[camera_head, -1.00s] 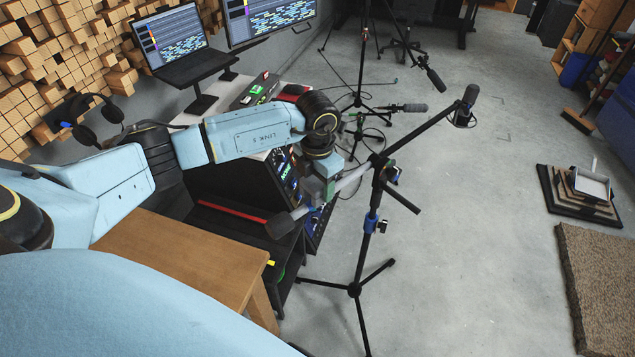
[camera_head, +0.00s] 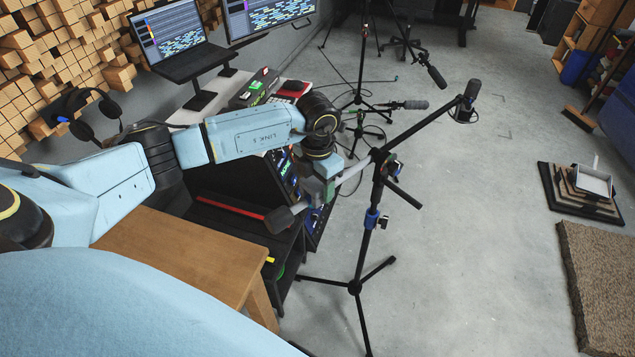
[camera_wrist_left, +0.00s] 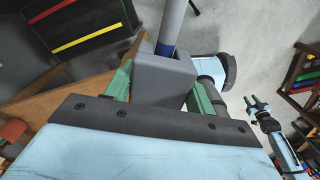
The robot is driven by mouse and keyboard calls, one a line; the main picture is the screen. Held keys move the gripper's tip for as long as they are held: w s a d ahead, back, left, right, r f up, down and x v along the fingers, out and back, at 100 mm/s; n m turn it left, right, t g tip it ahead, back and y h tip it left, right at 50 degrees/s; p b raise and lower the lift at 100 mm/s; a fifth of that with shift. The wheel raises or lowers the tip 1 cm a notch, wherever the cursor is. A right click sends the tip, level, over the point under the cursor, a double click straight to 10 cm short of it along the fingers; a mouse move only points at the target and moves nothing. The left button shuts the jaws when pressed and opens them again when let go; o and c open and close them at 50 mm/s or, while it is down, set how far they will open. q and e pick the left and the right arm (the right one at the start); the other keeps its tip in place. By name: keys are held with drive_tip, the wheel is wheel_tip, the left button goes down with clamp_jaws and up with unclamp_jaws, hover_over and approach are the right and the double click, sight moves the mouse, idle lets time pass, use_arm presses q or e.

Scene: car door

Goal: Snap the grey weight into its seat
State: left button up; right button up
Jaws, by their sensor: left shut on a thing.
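My left gripper (camera_head: 318,190) is at the boom of the front microphone stand (camera_head: 364,240). In the left wrist view, its green fingers (camera_wrist_left: 160,92) are shut on the grey weight (camera_wrist_left: 163,77), a block with a channel in its top. The light grey tube of the boom (camera_wrist_left: 171,25) runs into the channel; I cannot tell whether it is fully seated. A darker grey cylinder (camera_head: 280,220) sits at the boom's lower end. My right gripper (camera_wrist_left: 258,104) shows small at the right of the left wrist view, its green fingertips apart and nothing between them.
A wooden stool (camera_head: 180,252) stands close below my left arm. Behind the gripper is a black equipment rack (camera_head: 235,182). Other microphone stands (camera_head: 362,50) stand at the back. The floor right of the front stand is clear up to a brown mat (camera_head: 600,285).

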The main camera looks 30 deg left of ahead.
use_arm(q)
drive_tip(key=shift+f+b, duration=0.6)
drive_tip(key=shift+f, duration=0.15)
drive_tip(key=o, duration=1.5)
wheel_tip(320, 180, up, 13)
drive_tip(key=shift+r+b, duration=0.2)
drive_tip(key=shift+b, duration=0.25)
wheel_tip(320, 180, down, 14)
drive_tip(key=shift+r+p, duration=0.2)
drive_tip(key=shift+p, duration=0.3)
drive_tip(key=shift+r, duration=0.3)
